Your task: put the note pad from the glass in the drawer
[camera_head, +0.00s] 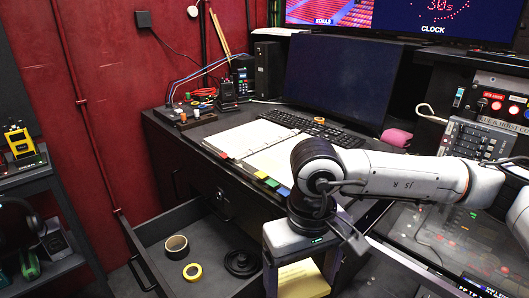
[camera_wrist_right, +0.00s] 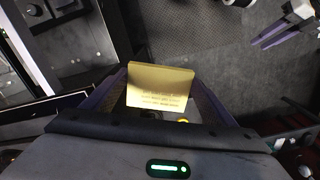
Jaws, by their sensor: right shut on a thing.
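A yellow note pad (camera_head: 303,279) with lines of writing is in my right gripper, low in the head view. In the right wrist view the note pad (camera_wrist_right: 160,85) sits between the purple fingers of my right gripper (camera_wrist_right: 160,92), which is shut on it. The open drawer (camera_head: 160,240) is to the left of the pad, under the desk; the pad is apart from its inside. The glass (camera_head: 440,235) of the console is at the right, with no pad seen on it. My left gripper (camera_wrist_right: 280,34) shows small at the upper right of the wrist view; its opening is unclear.
The drawer holds a black tape roll (camera_head: 177,246), a yellow tape roll (camera_head: 192,271) and a black coil (camera_head: 242,262). An open binder (camera_head: 250,140) with coloured tabs lies on the desk above. A shelf (camera_head: 30,180) stands at the far left.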

